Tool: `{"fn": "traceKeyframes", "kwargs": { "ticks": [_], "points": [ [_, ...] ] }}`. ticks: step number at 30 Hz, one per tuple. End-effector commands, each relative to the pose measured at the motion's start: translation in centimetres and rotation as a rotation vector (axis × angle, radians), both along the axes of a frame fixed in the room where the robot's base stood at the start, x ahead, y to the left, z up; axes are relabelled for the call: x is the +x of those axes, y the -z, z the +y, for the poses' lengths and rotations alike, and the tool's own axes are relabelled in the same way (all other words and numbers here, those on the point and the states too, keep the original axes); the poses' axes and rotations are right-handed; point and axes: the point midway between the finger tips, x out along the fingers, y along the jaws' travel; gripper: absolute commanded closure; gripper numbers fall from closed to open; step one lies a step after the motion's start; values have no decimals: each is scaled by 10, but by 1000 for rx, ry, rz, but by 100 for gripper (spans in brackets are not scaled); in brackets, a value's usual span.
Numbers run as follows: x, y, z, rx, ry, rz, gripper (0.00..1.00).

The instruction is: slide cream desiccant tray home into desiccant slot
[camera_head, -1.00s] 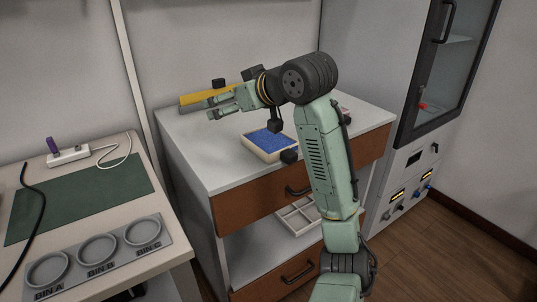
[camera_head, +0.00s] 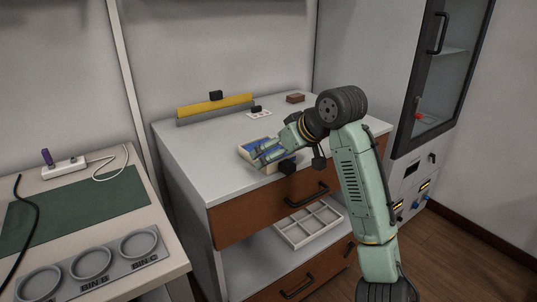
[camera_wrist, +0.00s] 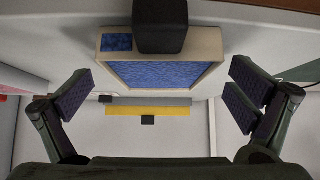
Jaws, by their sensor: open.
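The cream desiccant tray (camera_head: 243,152) holds blue beads and lies on the grey cabinet top near its front edge. A black block-shaped handle (camera_head: 287,167) is at its front end. In the wrist view the tray's cream rim (camera_wrist: 207,42) shows, with the black handle (camera_wrist: 160,28) at the top. My gripper (camera_head: 262,155) is open above the tray and partly hides it in the head view. In the wrist view my gripper's fingers (camera_wrist: 162,95) are spread wide to either side of the tray, with nothing between the pads. I cannot make out the desiccant slot.
A divided tray (camera_head: 308,222) sits on the shelf below. The cabinet top's left side is clear.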

Motion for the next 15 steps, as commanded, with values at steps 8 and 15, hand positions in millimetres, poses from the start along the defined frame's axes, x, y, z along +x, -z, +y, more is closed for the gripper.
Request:
{"fn": "traceKeyframes", "kwargs": {
  "ticks": [8, 15],
  "points": [
    [11, 14, 9, 0, 1, 0, 0],
    [11, 14, 9, 0, 1, 0, 7]
  ]
}}
